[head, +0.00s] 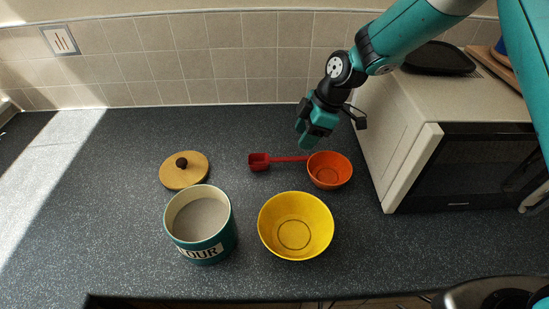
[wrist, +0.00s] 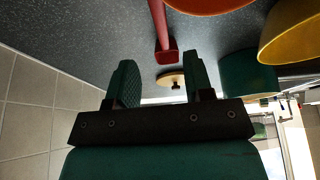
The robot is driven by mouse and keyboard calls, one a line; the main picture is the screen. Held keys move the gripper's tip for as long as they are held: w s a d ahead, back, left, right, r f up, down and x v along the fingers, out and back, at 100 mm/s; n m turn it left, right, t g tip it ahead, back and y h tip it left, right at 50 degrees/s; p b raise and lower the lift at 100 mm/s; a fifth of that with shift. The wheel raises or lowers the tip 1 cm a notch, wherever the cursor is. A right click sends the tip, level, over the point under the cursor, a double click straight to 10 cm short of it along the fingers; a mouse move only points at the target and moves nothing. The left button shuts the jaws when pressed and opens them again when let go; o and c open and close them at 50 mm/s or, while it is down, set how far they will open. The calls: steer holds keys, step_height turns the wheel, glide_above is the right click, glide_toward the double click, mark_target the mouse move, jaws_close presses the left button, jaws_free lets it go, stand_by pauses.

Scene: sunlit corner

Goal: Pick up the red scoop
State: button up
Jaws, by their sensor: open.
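The red scoop (head: 259,162) lies on the dark speckled counter, its cup to the left and its thin handle running right to the orange bowl (head: 329,170). I cannot tell whether the handle end touches the bowl. My gripper (head: 307,139) is open and empty, above the counter near the handle's right end. In the wrist view, the scoop (wrist: 167,52) shows beyond and above the gap between the two green fingers of my gripper (wrist: 161,80), with its handle rising to the top edge. The orange bowl (wrist: 208,4) is cut off at the top there.
A yellow bowl (head: 296,226) stands in front of the scoop. An open green flour canister (head: 201,235) and a round wooden lid (head: 185,171) are to the left. A microwave (head: 450,165) stands on the right. The tiled wall is behind; the counter's left side is free.

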mark_target(291, 158)
steer(key=shift+p+x, duration=1.75)
steer(key=shift+x, duration=2.35)
steer(key=shift+s+d+f, duration=0.1)
steer(key=shift+s+d, duration=0.05)
jaws_close()
